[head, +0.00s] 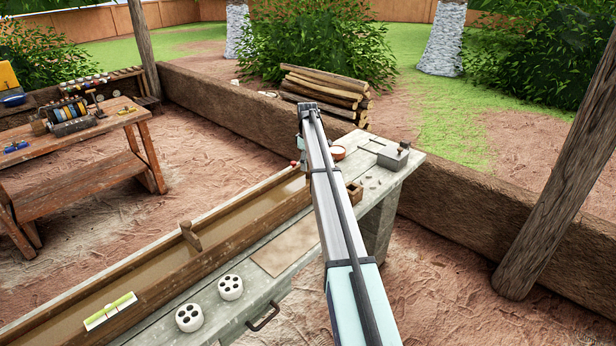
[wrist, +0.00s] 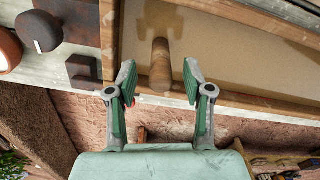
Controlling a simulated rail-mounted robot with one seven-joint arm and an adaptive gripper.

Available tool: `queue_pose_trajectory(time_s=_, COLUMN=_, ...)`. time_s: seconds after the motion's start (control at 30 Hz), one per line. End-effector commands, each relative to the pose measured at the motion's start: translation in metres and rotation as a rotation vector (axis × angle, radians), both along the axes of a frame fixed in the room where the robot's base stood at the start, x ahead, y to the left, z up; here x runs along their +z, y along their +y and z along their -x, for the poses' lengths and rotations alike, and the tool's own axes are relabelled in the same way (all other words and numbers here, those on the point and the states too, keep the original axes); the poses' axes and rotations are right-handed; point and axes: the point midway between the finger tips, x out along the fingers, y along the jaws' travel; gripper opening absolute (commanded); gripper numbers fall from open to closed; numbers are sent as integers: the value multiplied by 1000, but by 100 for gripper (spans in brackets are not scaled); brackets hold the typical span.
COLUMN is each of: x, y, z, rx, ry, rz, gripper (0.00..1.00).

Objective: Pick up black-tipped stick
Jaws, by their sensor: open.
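A light wooden stick (wrist: 160,66) points toward my gripper in the wrist view, over the end of a wooden trough (wrist: 230,45). I see no black tip on it, so I cannot tell if it is the black-tipped stick. My gripper (wrist: 159,72) is open, with its two green-grey fingers on either side of the stick and a gap on both sides. Whether it is level with the stick is unclear. In the head view my arm hides the gripper and this stick. The trough (head: 150,296) shows there along the grey bench.
A wooden peg (head: 190,235) stands in the trough, near a yellow-green level (head: 110,311). Two white holed blocks (head: 230,287) sit on the bench. A reddish bowl (head: 337,152), small wooden box (head: 355,192) and grey metal block (head: 393,157) crowd its far end.

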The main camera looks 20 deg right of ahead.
Motion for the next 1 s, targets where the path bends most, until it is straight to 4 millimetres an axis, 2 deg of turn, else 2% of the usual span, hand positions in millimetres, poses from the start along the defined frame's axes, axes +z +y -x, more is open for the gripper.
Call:
queue_pose_trajectory(time_s=0.3, x=-38, y=-1, z=3, rx=0, ry=2, rz=-1, gripper=51)
queue_pose_trajectory(time_s=0.57, x=-43, y=-1, z=3, rx=0, ry=0, rz=0, gripper=51)
queue_pose_trajectory(time_s=0.7, x=-43, y=-1, z=3, rx=0, ry=0, rz=0, gripper=2)
queue_pose_trajectory(time_s=1.0, x=-43, y=-1, z=3, rx=0, ry=1, rz=-1, gripper=0)
